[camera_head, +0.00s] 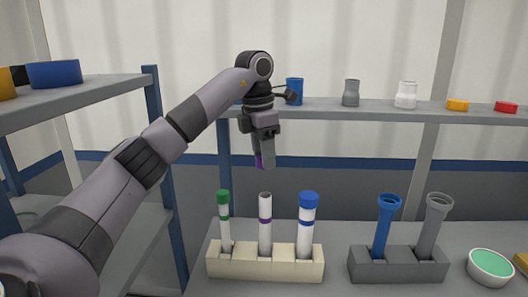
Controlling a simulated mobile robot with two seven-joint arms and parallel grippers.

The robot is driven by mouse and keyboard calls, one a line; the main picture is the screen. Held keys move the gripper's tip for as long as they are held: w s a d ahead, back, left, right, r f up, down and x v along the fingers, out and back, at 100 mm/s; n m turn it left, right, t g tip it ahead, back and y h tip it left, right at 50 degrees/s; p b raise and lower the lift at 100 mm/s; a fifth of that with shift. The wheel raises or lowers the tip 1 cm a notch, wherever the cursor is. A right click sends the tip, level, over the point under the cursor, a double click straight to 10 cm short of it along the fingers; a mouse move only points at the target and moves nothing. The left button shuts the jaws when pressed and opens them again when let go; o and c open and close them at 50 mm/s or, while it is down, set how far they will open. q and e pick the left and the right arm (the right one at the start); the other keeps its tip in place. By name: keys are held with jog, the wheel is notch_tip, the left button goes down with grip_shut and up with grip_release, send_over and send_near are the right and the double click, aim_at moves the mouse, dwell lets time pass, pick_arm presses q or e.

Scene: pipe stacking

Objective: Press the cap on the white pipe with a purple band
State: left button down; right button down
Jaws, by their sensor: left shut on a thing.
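The white pipe with a purple band (265,228) stands upright in the middle slot of the cream rack (265,266). Its top is open and bare. My left gripper (263,159) hangs above this pipe, pointing down. It is shut on a purple cap (259,161), of which only a part shows beside the finger. There is a clear gap between the cap and the pipe's top. My right gripper is not in view.
A green-capped pipe (224,223) and a blue-capped pipe (307,226) flank it in the rack. A grey rack (398,268) holds a blue pipe (384,226) and a grey pipe (432,226). A shelf (380,112) behind bears several fittings. A bowl (490,266) sits at right.

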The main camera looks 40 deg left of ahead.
aim_at(266, 195)
pick_arm(q)
jog(key=shift+f+b, duration=0.55)
jog(key=shift+f, duration=0.5)
notch_tip(266, 195, down, 2)
jog(key=b, duration=0.2)
jog(key=shift+f+b, duration=0.1)
jog(key=shift+b, duration=0.25)
jog(key=shift+f, duration=1.45)
jog(key=shift+p, duration=0.3)
jog(key=shift+f+p, duration=0.1)
jog(key=shift+p, duration=0.3)
jog(key=shift+f, duration=0.35)
